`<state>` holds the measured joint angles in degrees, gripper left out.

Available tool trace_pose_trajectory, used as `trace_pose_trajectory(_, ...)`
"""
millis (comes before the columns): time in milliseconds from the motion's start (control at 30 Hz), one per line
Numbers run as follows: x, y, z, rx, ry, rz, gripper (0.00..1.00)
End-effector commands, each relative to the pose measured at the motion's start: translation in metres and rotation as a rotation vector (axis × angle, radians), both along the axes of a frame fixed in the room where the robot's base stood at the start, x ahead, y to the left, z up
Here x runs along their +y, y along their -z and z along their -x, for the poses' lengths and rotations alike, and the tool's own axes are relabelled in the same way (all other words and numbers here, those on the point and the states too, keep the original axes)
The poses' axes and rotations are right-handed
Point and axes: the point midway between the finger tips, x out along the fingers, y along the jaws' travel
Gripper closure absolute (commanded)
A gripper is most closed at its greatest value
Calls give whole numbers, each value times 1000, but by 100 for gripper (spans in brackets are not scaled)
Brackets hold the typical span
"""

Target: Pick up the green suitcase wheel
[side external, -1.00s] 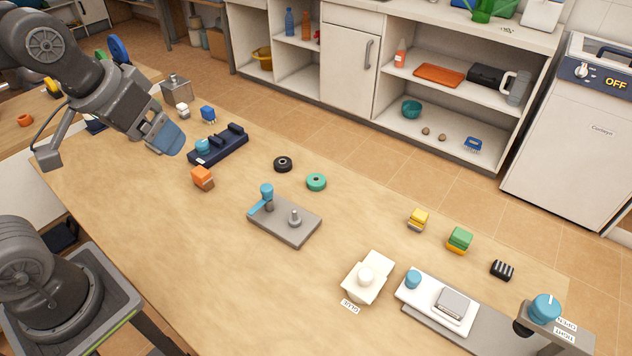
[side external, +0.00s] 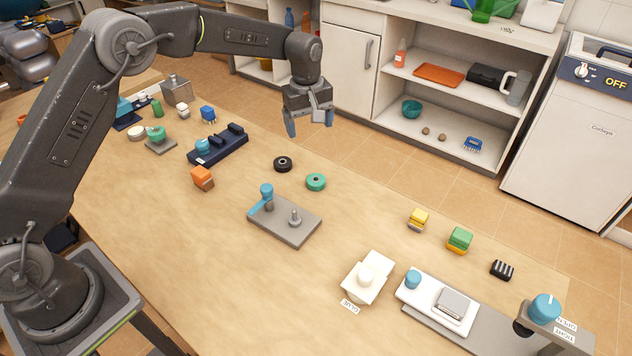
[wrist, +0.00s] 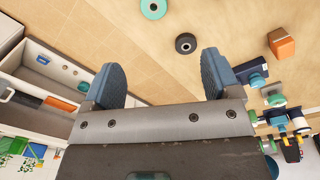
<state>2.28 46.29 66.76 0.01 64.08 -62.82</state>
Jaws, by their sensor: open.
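The green wheel (side external: 316,182), a small ring with a dark centre hole, lies flat on the wooden table (side external: 225,260) near its back edge. A black wheel (side external: 283,164) lies just to its left, apart from it. In the wrist view the green wheel (wrist: 153,8) is at the top edge, with the black wheel (wrist: 186,43) below and right of it. My gripper (side external: 309,128) is open and empty, raised in the air above the table's back edge, with its blue fingers pointing down. In the wrist view its fingers (wrist: 162,82) are spread wide, apart from both wheels.
A grey plate with a blue lever and a metal post (side external: 290,222) stands in front of the wheels. An orange block (side external: 203,178) and a dark blue rack (side external: 218,146) are to the left. Yellow and green blocks (side external: 459,240) are to the right. The table's front middle is clear.

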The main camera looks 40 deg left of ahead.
Motion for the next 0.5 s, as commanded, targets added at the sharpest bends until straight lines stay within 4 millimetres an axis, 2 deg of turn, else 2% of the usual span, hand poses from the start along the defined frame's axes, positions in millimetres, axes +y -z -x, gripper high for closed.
trace_pose_trajectory(33, -1, 18, -7, 17, -31, 1, 17)
trace_pose_trajectory(100, -2, 35, -13, 32, -70, 1, 17)
trace_pose_trajectory(367, -4, 66, -20, 52, -124, 1, 17)
trace_pose_trajectory(500, -3, 92, -19, 55, -123, 0, 17)
